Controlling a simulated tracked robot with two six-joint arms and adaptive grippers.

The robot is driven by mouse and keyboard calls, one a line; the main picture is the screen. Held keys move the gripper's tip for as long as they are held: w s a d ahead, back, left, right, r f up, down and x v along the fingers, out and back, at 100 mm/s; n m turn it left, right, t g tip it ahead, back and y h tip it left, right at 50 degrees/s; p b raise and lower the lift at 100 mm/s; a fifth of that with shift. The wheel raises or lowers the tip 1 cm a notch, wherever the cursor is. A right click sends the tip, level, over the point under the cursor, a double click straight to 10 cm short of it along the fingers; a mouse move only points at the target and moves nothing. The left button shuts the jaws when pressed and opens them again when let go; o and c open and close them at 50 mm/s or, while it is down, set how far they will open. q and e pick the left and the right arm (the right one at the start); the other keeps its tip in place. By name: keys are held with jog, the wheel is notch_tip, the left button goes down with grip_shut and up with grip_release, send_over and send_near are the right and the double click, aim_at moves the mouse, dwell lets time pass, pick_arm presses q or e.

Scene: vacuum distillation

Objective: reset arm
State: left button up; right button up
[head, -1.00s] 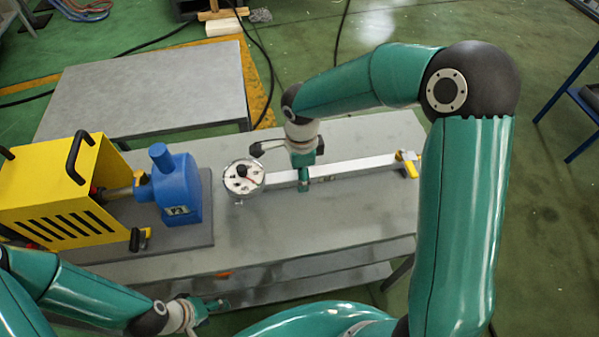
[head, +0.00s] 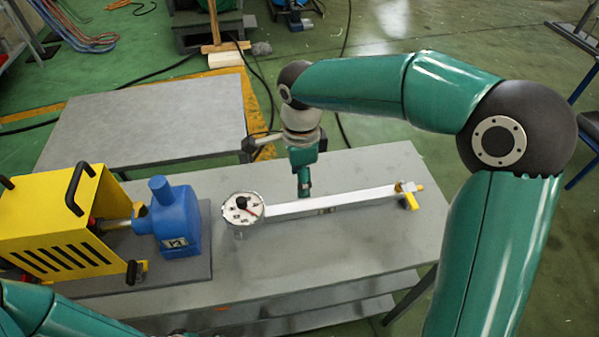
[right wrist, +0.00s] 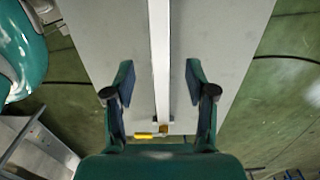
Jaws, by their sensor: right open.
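My right gripper (head: 304,186) is above the grey table (head: 370,240), just behind the white bar with the round gauge. In the right wrist view its two fingers (right wrist: 160,85) are apart with nothing held between them; the bar (right wrist: 160,60) shows beyond, in the gap. My right arm reaches in from the right side of the head view. Of my left arm, only a green link shows at the lower left; its gripper is out of the picture.
The round gauge (head: 242,208) is at the bar's left end and a yellow-handled valve (head: 410,199) at its right end. A blue pump (head: 174,220) and a yellow slotted housing (head: 52,220) stand on the table's left. Another grey table (head: 150,125) is behind.

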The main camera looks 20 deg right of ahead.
jog(key=shift+r, duration=0.6)
